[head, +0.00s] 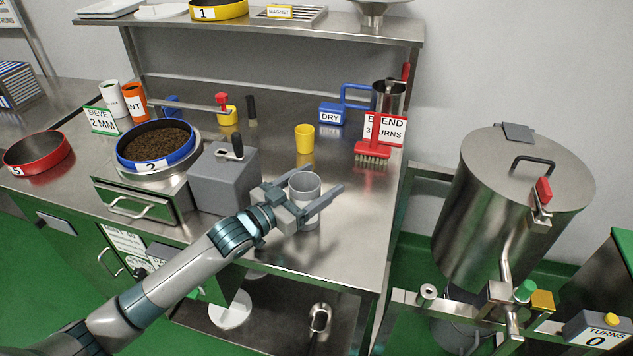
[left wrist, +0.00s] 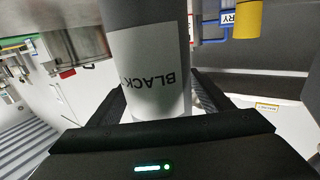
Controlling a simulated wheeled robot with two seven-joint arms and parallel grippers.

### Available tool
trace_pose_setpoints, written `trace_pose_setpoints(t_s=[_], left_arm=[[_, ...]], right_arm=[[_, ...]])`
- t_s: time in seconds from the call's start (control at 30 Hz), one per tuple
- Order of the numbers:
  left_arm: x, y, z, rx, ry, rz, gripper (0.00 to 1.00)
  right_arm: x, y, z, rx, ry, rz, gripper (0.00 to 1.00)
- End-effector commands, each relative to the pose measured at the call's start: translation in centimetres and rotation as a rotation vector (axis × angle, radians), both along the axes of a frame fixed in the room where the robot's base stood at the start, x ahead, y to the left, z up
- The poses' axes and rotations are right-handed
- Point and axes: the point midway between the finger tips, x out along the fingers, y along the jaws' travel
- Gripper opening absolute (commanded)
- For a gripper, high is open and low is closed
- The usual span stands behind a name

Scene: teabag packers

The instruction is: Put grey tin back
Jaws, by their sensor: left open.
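The grey tin (head: 304,187) stands upright and open-topped on the steel worktop, right of the grey box with the black knob. In the left wrist view the tin (left wrist: 145,60) shows a white label reading BLACK, upside down. My left gripper (head: 325,179) is open, with one finger on each side of the tin. Part of the tin's lower body is hidden by the gripper. A white tin (head: 110,97) and an orange tin (head: 135,102) stand together at the back left of the worktop. My right gripper is not in view.
The grey box (head: 224,182) stands close left of my gripper. A yellow cup (head: 304,138), a red brush (head: 373,153) and a BLEND sign (head: 385,130) are behind it. A blue-rimmed sieve (head: 155,150) holds dark leaf. The worktop's front right is clear.

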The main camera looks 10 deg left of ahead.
Motion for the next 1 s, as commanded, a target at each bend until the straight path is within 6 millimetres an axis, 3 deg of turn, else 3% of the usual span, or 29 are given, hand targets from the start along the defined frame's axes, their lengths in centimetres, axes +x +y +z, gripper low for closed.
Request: trace_pose_setpoints(t_s=[0.17,0.33,0.7,1.0], left_arm=[[-0.3,0.2,0.2,0.000,0.000,0.000,0.73],[-1.7,1.1,0.0,0.001,0.001,0.000,0.73],[-6.9,4.4,0.0,0.001,0.002,0.001,0.73],[-9.7,6.1,0.2,0.001,0.001,0.001,0.73]], right_arm=[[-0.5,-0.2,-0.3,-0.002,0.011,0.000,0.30],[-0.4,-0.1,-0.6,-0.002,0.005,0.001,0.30],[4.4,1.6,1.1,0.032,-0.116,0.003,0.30],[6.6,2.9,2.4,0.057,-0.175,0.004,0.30]])
